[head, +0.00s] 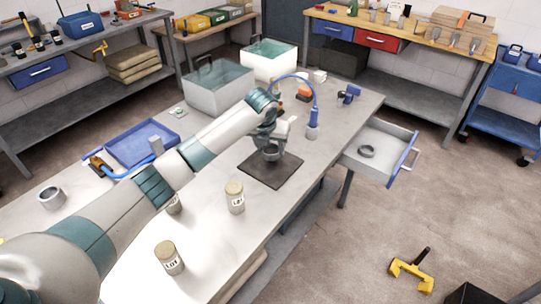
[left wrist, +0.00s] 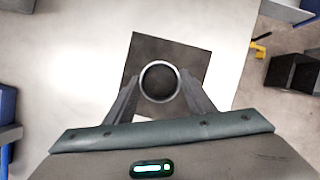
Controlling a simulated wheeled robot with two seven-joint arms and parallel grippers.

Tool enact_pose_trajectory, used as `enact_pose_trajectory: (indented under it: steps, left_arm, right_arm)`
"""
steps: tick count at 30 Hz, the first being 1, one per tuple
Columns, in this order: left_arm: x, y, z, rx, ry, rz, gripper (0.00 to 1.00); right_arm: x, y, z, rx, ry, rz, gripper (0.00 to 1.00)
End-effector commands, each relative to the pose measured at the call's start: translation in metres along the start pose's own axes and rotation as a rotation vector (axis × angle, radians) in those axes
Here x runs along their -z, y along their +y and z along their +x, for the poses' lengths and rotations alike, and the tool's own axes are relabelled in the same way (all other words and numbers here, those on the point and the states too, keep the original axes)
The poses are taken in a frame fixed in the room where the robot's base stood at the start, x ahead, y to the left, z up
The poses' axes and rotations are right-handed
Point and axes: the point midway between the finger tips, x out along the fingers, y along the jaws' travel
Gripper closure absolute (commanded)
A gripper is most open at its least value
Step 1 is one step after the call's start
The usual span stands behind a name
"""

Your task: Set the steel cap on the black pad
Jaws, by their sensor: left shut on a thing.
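My left gripper (head: 271,142) is shut on the steel cap (head: 273,155), a short round grey ring-like piece. The cap is over the black pad (head: 268,175), a dark square on the grey workbench. In the left wrist view the left gripper (left wrist: 160,84) has one finger on each side of the cap (left wrist: 145,69). The cap's round outline lies inside the pad (left wrist: 197,62) there. I cannot tell whether the cap touches the pad or is just above it. My right gripper is not in view.
Labelled tins (head: 235,199) stand on the near bench. A blue curved-neck device (head: 312,130) stands just behind the pad. An open drawer (head: 383,150) juts out right. Clear bins (head: 218,88) stand behind.

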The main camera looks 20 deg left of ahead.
Motion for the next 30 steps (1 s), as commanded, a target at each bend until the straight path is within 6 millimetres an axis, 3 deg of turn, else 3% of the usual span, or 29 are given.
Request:
enact_pose_trajectory:
  steps: [5,16,26,27,29,30]
  left_arm:
    - [0.001,0.0,0.002,0.0,0.001,0.0,0.77]
    - [0.015,0.0,0.035,0.0,0.001,-0.001,0.77]
    - [0.016,0.0,0.038,0.0,0.0,0.0,0.77]
    - [0.016,0.0,0.038,0.0,0.001,0.0,0.46]
    - [0.016,0.0,0.038,0.0,0.001,0.0,0.32]
    - [0.016,0.0,0.038,0.0,0.001,0.0,0.32]
  right_arm:
    - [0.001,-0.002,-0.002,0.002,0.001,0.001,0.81]
    - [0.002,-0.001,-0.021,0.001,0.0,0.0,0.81]
    - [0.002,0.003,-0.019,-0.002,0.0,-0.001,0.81]
    - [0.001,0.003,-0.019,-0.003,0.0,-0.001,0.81]
    - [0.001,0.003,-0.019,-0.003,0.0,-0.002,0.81]
    - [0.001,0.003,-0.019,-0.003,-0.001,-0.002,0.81]
